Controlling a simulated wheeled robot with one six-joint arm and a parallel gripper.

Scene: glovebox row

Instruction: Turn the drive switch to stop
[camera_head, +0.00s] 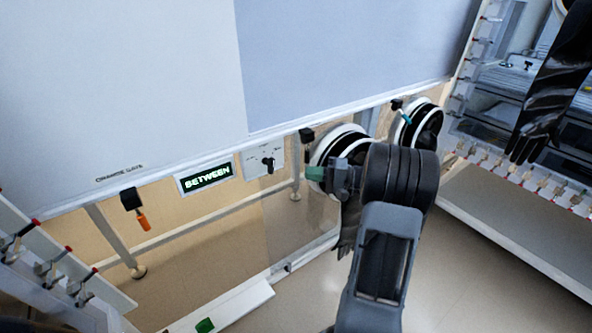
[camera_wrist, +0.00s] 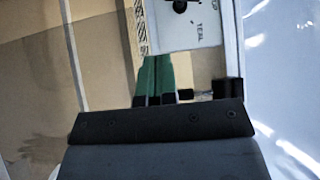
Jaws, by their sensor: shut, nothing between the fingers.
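The drive switch appears to be the black knob (camera_head: 268,163) on a small white panel below the large cabinet's edge. Its lettering is too small to read in the head view. In the wrist view the black knob (camera_wrist: 180,6) shows at the top edge, partly cut off, on the white plate (camera_wrist: 195,35). My gripper (camera_head: 313,173) is right of the panel in the head view, apart from the knob. Its green fingers (camera_wrist: 156,78) are shut and empty, pointing towards the plate in the wrist view. The display (camera_head: 208,178) beside the switch reads "BETWEEN".
Round black glove ports (camera_head: 425,127) lie right of the switch, one partly behind my arm. Black clips hang from the cabinet edge, one holding an orange-handled tool (camera_head: 143,221). A black glove (camera_head: 550,90) hangs at the right. Open floor (camera_head: 470,290) shows at the lower right.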

